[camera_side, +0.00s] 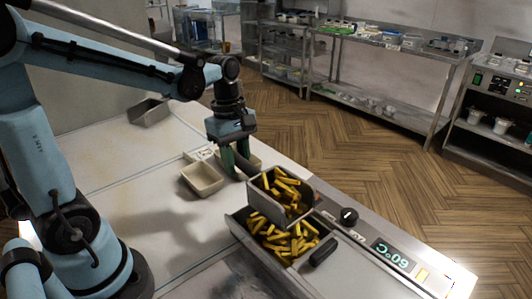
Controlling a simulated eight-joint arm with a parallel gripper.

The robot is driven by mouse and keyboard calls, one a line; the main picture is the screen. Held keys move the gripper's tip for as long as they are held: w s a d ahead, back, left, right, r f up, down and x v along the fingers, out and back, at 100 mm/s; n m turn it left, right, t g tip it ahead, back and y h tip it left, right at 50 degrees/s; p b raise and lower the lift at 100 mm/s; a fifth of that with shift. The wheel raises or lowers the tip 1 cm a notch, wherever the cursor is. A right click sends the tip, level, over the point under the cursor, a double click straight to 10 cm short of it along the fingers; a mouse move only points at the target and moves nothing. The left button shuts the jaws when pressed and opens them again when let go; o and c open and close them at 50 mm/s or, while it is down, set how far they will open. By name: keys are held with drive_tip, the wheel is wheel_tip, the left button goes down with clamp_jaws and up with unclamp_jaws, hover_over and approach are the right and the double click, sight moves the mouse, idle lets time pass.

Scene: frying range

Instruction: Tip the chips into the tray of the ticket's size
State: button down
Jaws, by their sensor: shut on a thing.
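My gripper (243,160), with green fingers, points down and is shut on the dark handle of a grey metal scoop (262,207). The scoop is filled with yellow chips (286,188) and sits over the back part of a metal bin (243,231). More chips (292,240) lie in the bin. I cannot tell whether scoop and bin touch. A beige tray (203,180) stands empty to the left of my gripper. A second beige tray (251,158) is partly hidden behind my gripper. A small pale card (203,154) lies behind the trays; its marks are too small to read.
An empty grey metal container (149,112) stands at the back left of the worktop. The worktop (130,182) left of the trays is clear.

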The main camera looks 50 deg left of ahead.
drive_tip(key=s+a+n, duration=0.3)
drive_tip(key=a+n, duration=0.1)
drive_tip(key=a, duration=1.4)
drive_tip(key=s+a+n, duration=0.2)
drive_tip(key=s+a, duration=0.8)
drive_tip(key=a, duration=0.2)
drive_tip(key=w+d+r+g+y, duration=0.4)
drive_tip(key=d+r+y, duration=0.2)
drive_tip(key=r+y, duration=0.2)
drive_tip(key=shift+d+r, duration=0.4)
